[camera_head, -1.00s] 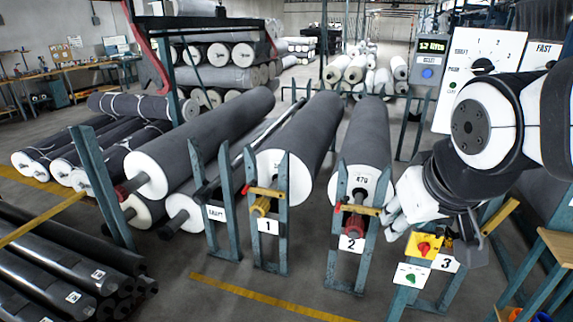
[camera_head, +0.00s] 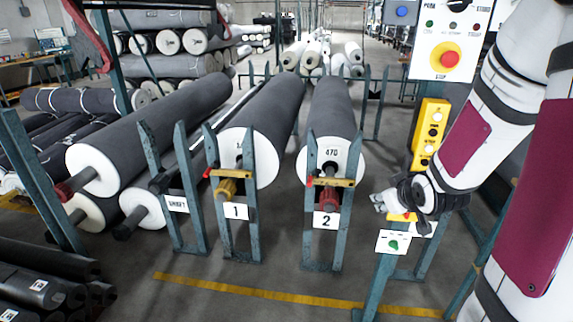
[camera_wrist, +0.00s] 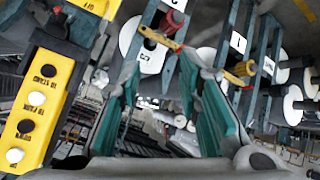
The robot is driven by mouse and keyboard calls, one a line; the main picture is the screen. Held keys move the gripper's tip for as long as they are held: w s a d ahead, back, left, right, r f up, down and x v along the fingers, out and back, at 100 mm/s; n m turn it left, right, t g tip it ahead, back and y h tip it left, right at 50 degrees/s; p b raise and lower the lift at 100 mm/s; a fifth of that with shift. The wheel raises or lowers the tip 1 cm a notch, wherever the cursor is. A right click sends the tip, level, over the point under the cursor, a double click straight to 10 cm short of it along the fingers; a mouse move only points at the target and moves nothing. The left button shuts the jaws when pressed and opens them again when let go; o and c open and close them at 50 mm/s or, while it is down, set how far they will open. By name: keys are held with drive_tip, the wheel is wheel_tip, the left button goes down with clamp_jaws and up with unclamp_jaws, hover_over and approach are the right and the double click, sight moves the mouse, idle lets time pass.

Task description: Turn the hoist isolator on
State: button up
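A yellow plate (camera_head: 403,216), which carried a red rotary knob in the earlier head view, is now mostly covered by my gripper. My gripper (camera_head: 381,203) is at the yellow plate's upper left in the head view; contact cannot be told. In the wrist view my gripper (camera_wrist: 160,105) has its two green-padded fingers wide apart with nothing between them. The wrist view's top left shows a yellow edge with "OFF" lettering (camera_wrist: 96,6).
A yellow push-button box (camera_head: 430,132) hangs beside my arm and fills the left of the wrist view (camera_wrist: 38,110). A white panel with a red stop button (camera_head: 449,60) is above. Stands labelled 1 (camera_head: 235,212) and 2 (camera_head: 326,221) hold grey rolls to the left.

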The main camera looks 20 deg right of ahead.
drive_tip(key=s+d+f+m+t+h+b, duration=0.4)
drive_tip(key=d+f+m+t+h+b, duration=0.15)
drive_tip(key=d+f+b, duration=0.7)
drive_tip(key=f+x, duration=0.2)
drive_tip(key=x, duration=1)
drive_tip(key=shift+w+m+t+p, duration=0.3)
drive_tip(key=shift+m+t+p, duration=0.05)
drive_tip(key=shift+m, duration=0.1)
drive_tip(key=shift+f, duration=0.1)
drive_tip(key=shift+c, duration=0.3)
drive_tip(key=shift+d, duration=0.1)
clamp_jaws()
